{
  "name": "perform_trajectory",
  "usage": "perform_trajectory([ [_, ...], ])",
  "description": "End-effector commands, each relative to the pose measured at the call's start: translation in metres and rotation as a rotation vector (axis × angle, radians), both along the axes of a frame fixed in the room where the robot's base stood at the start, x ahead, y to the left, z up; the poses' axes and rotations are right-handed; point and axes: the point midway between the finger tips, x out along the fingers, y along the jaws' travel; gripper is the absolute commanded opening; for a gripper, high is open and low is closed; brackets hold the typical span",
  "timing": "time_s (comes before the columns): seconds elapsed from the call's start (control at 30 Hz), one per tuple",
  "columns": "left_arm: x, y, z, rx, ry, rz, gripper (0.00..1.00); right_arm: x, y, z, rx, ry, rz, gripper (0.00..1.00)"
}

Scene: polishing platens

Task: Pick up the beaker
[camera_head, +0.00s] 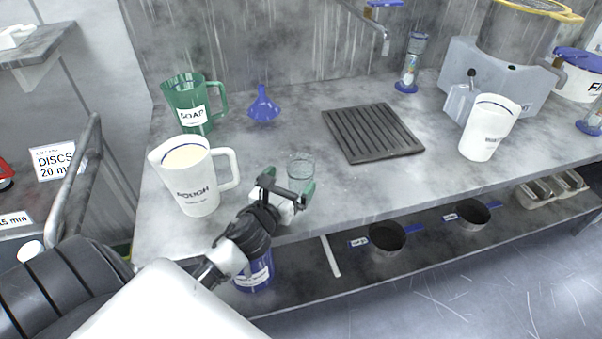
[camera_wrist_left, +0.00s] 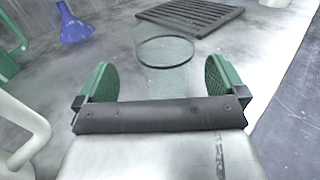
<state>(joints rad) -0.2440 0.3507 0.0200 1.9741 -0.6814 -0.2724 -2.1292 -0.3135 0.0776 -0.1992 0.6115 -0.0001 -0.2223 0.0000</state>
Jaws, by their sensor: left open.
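A clear glass beaker (camera_head: 301,168) stands upright on the grey bench, near its front edge. My left gripper (camera_head: 290,190) is open just in front of it, at about its height. In the left wrist view, the beaker's round rim (camera_wrist_left: 165,50) shows ahead, between the two green-padded fingers of my left gripper (camera_wrist_left: 160,85). The beaker's lower part is partly hidden by the gripper. I cannot tell whether either finger touches the glass. My right gripper is not in view.
A white jug labelled ROUGH (camera_head: 196,190) stands left of the gripper, close to it. A green SOAP jug (camera_head: 190,103) and blue funnel (camera_head: 263,106) are behind. A dark ribbed mat (camera_head: 372,132) lies right of the beaker. Another white jug (camera_head: 488,130) stands farther right.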

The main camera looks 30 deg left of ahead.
Motion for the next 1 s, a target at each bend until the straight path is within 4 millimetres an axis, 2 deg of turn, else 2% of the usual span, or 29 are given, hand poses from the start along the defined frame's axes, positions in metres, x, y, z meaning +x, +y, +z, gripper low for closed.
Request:
perform_trajectory([
  [0.17, 0.028, -0.004, 0.009, -0.005, -0.004, 0.000, 1.00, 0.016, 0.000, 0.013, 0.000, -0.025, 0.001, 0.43],
  [0.3, 0.043, -0.001, 0.006, -0.002, -0.001, 0.001, 1.00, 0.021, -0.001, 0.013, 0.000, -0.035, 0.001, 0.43],
  [0.57, 0.047, -0.001, 0.005, -0.001, 0.000, -0.001, 1.00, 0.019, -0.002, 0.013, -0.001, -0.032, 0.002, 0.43],
  [0.67, 0.047, -0.001, 0.005, -0.001, 0.000, -0.001, 0.88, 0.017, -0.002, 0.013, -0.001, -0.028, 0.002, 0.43],
  [0.93, 0.046, -0.001, 0.005, -0.001, 0.000, 0.000, 0.47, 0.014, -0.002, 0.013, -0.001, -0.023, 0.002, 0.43],
  [1.0, 0.046, -0.001, 0.005, -0.001, -0.001, 0.000, 0.47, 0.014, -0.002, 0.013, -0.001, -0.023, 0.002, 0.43],
])
